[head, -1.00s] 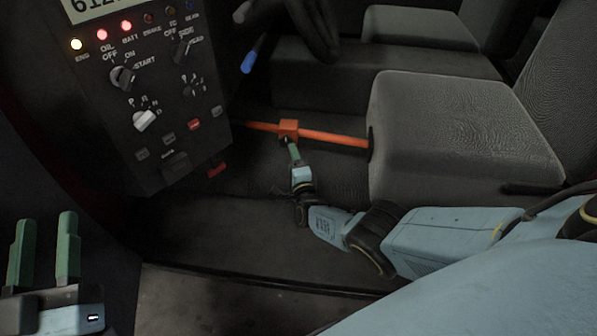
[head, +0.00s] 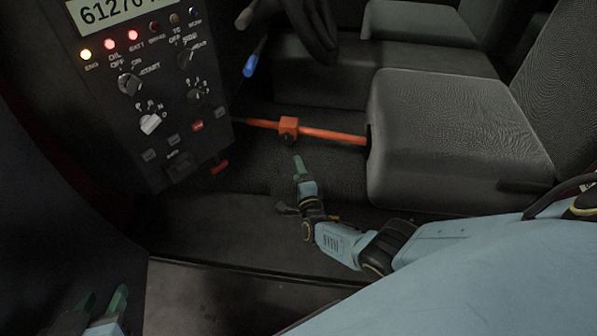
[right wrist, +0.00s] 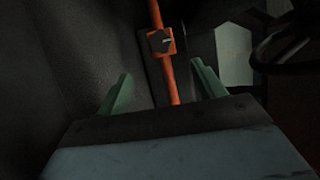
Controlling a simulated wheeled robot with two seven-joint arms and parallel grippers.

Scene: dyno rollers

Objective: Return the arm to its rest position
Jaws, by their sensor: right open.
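My right gripper (head: 298,163) is on the arm that comes in from the right in the head view. It points toward the orange box on the orange bar and is a little short of it, apart from it. In the right wrist view its two green fingers (right wrist: 160,88) stand wide apart with nothing between them; the orange bar lies beyond. My left gripper (head: 104,298) shows only in part at the bottom left of the head view. Its green fingertips are dim and cut by shadow, so its opening is unclear.
The orange box (head: 288,128) with a dark knob sits on the orange bar (head: 335,136) beside the grey seat (head: 450,140). A black control panel (head: 150,95) with lit lamps stands at left. The floor (head: 225,235) before the seat is clear.

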